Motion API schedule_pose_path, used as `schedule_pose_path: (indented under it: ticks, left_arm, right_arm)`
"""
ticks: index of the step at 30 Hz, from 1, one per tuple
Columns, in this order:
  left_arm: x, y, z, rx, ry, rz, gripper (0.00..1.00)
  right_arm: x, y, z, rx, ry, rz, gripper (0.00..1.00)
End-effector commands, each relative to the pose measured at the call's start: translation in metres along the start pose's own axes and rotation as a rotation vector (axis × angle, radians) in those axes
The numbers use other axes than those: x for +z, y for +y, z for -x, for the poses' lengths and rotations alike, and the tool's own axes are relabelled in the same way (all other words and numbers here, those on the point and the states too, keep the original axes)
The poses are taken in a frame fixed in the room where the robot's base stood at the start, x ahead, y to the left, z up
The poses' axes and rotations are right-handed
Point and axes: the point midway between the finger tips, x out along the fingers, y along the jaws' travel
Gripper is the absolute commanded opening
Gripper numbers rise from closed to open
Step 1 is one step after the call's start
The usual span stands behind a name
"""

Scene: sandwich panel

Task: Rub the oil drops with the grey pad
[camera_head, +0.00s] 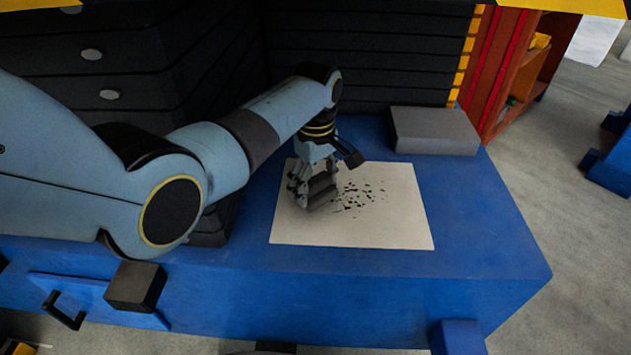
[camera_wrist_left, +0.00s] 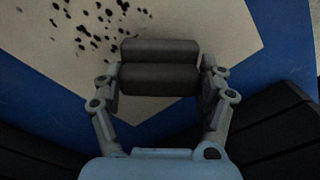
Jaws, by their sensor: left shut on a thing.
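The grey pad (camera_head: 322,190) is gripped between the fingers of my left gripper (camera_head: 314,187). In the left wrist view the pad (camera_wrist_left: 160,80) spans the gap between the two fingers (camera_wrist_left: 160,88). The pad is at the left edge of the dark oil drops (camera_head: 362,196), low over the pale sheet (camera_head: 400,232); I cannot tell whether it touches. The drops are scattered in the middle of the sheet and also show at the upper left of the wrist view (camera_wrist_left: 98,18). Some may be hidden behind the pad. My right gripper is not in view.
The sheet lies on a blue bench (camera_head: 480,235). A grey block (camera_head: 433,132) lies at the bench's back right. Dark stacked panels (camera_head: 370,55) stand behind. A dark block (camera_head: 136,287) is at the bench's front left, near a black handle (camera_head: 64,311). The bench's right side is clear.

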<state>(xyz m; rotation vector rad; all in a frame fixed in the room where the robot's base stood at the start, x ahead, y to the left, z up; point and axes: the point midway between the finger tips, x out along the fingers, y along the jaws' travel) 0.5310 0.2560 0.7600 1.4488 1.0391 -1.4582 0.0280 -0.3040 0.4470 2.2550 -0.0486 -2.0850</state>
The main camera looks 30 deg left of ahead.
Motion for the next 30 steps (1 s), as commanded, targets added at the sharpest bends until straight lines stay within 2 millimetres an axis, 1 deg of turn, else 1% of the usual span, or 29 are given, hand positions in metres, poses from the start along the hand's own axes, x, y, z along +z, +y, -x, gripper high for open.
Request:
schedule_pose_path:
  ticks: [12, 25, 30]
  left_arm:
    - [0.000, 0.000, -0.009, 0.000, 0.000, 0.000, 0.49]
    - [0.000, 0.000, -0.017, 0.000, 0.000, 0.000, 0.49]
    - [0.003, 0.003, -0.016, 0.001, -0.001, 0.000, 0.49]
  right_arm:
    - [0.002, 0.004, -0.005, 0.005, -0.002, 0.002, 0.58]
    - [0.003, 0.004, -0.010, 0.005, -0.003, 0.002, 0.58]
    - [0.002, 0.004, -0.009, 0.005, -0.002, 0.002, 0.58]
